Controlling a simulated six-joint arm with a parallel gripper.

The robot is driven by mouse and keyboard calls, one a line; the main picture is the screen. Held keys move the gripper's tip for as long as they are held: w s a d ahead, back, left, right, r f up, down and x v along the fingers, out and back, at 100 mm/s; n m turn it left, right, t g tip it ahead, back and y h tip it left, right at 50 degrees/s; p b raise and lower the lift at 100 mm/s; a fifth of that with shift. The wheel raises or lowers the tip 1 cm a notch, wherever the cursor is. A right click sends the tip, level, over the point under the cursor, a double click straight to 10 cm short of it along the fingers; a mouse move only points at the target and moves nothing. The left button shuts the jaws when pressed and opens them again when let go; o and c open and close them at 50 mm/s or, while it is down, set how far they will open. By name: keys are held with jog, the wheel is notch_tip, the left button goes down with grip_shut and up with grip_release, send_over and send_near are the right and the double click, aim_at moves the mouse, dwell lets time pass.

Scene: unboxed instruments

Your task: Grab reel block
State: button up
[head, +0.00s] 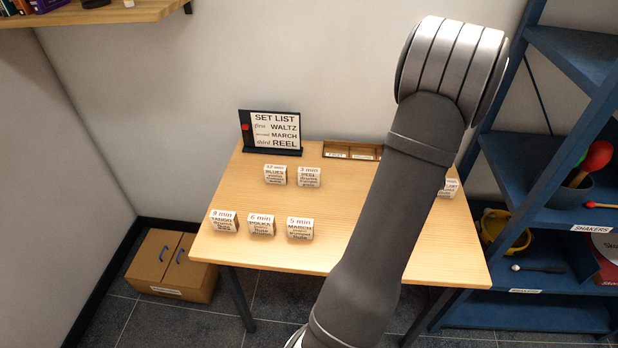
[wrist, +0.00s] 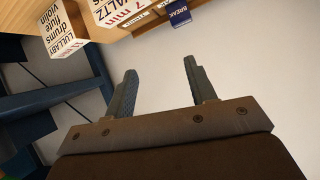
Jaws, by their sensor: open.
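The reel block (head: 308,177), a small white block with "3 min" in red and a word that looks like REEL, stands at the back of the wooden table. It is just right of the blues block (head: 275,174). The set list sign (head: 274,132) behind them reads first WALTZ, second MARCH, third REEL. My gripper (wrist: 160,66) is open and empty in the wrist view, its fingers against a pale wall. The head view does not show the fingers. The reel block is not seen in the wrist view.
Tango (head: 223,221), polka (head: 261,225) and march (head: 299,229) blocks stand in front. A wooden rack (head: 350,150) is partly behind my arm. Lullaby (wrist: 62,30) and waltz (wrist: 122,10) blocks and a blue "BREAK" piece (wrist: 179,15) show in the wrist view. Blue shelves (head: 560,130) stand right.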

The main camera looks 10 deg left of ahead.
jog(key=w+a+m+g+h, duration=0.1)
jog(key=w+a+m+g, duration=0.25)
jog(key=w+m, duration=0.2)
notch_tip(320, 180, up, 4)
jog(key=m+g+y, duration=0.2)
jog(key=m+g, duration=0.6)
jog(key=m, duration=0.1)
send_over(308, 177)
jog(key=w, duration=0.1)
jog(key=f, duration=1.1)
jog(key=shift+w+a+f, duration=0.1)
jog(key=shift+a+f, duration=0.1)
jog(key=shift+a, duration=0.05)
jog(key=shift+w+d+f, duration=0.1)
jog(key=shift+d+f, duration=0.05)
jog(key=shift+f, duration=2.6)
jog(key=c, duration=1.1)
